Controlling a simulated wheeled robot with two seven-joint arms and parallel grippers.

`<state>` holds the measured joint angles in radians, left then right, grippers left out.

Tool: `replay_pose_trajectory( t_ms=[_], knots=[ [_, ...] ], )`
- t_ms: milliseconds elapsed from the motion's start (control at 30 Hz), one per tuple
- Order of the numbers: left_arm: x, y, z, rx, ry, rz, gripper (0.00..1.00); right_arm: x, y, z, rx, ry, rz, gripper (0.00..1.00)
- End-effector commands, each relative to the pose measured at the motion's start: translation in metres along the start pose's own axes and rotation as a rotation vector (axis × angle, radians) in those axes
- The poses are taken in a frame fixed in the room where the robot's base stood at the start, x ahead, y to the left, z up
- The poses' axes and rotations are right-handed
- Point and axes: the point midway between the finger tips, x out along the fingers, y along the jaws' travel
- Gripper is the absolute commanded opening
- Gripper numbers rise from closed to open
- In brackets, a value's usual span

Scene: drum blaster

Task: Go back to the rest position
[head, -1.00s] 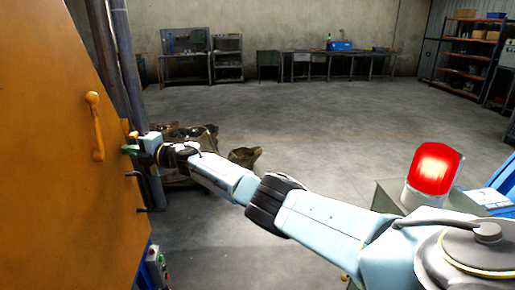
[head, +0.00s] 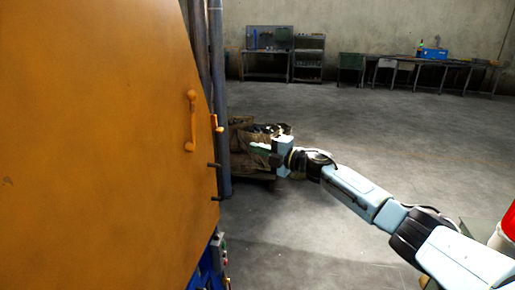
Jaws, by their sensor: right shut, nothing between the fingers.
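My right arm comes in from the lower right and reaches toward the middle. My right gripper (head: 262,150) is at its far end, shut and empty, a little to the right of the orange cabinet's edge and apart from it. The orange cabinet (head: 100,150) fills the left side. It has a long orange handle (head: 191,120) on its face, a smaller orange latch (head: 215,124) at its edge and dark pegs below. My left gripper is not in the picture.
Brown sacks (head: 240,135) lie on a low pallet behind my gripper. A control box with buttons (head: 219,248) sits low on the cabinet's side. A red lamp (head: 508,228) is cut off at the right edge. Workbenches (head: 400,62) line the back wall. The floor between is clear.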

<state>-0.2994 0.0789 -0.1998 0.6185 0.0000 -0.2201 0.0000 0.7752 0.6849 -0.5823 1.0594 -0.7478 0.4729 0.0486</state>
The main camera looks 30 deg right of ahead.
Motion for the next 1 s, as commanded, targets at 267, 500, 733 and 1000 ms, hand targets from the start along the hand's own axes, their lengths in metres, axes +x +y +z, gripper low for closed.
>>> replay_pose_trajectory(
  t_ms=[267, 500, 733, 1000],
  knots=[
    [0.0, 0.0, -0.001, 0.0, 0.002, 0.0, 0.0, -0.004, -0.008, 0.001, 0.019, -0.006, -0.004, 0.0],
    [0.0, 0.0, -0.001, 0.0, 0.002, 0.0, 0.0, -0.02, -0.117, -0.009, 0.272, -0.137, -0.066, 0.0],
    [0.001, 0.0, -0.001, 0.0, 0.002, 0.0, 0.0, -0.07, -0.259, -0.035, 0.575, -0.347, -0.181, 0.0],
    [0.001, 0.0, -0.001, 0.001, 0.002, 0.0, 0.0, -0.157, -0.403, -0.094, 0.865, -0.601, -0.346, 0.0]
  ],
)
